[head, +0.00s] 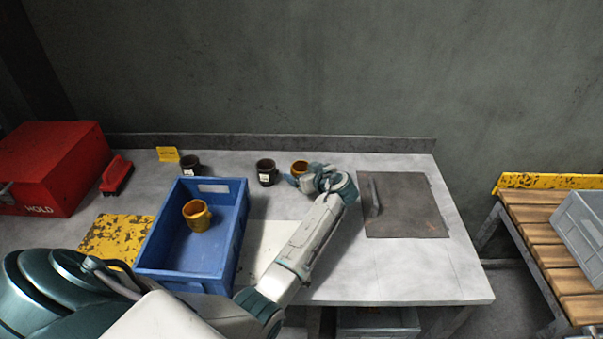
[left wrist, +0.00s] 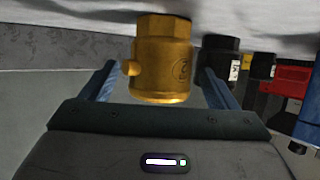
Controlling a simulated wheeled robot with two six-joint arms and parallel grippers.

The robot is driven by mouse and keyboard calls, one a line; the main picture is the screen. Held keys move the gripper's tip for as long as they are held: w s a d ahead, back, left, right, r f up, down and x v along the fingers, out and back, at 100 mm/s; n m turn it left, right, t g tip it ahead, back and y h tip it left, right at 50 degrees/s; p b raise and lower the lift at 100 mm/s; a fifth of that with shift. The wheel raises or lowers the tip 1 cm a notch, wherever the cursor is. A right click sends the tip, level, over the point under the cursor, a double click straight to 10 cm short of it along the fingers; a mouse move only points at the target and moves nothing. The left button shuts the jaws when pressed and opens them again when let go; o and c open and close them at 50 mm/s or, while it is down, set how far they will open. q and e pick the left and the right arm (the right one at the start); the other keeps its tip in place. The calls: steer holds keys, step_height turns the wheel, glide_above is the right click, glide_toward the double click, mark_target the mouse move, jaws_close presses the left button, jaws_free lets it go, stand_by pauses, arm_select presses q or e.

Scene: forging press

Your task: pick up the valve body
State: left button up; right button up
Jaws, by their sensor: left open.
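A brass valve body (head: 299,167) stands at the back of the grey table, partly hidden behind my left gripper (head: 304,180). In the left wrist view the brass valve body (left wrist: 162,55) sits between the two spread blue fingers, with a gap visible on each side. The left gripper is open and holds nothing. Another brass piece (head: 197,216) lies in the blue crate (head: 190,272). My right gripper is not in view.
A dark fitting with a white label (head: 267,173) stands just left of the valve body. Another dark one (head: 190,164) is behind the crate. A grey plate with a handle (head: 410,205) lies to the right. A red box (head: 50,165) and red brush (head: 116,175) are at left.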

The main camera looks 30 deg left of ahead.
arm_select(q)
steer(key=shift+w+a+f, duration=0.2)
steer(key=shift+a+f, duration=0.1)
steer(key=shift+a, duration=0.25)
steer(key=c, duration=1.3)
steer(key=shift+r, duration=0.1)
steer(key=shift+c, duration=0.2)
steer(key=shift+r, duration=0.1)
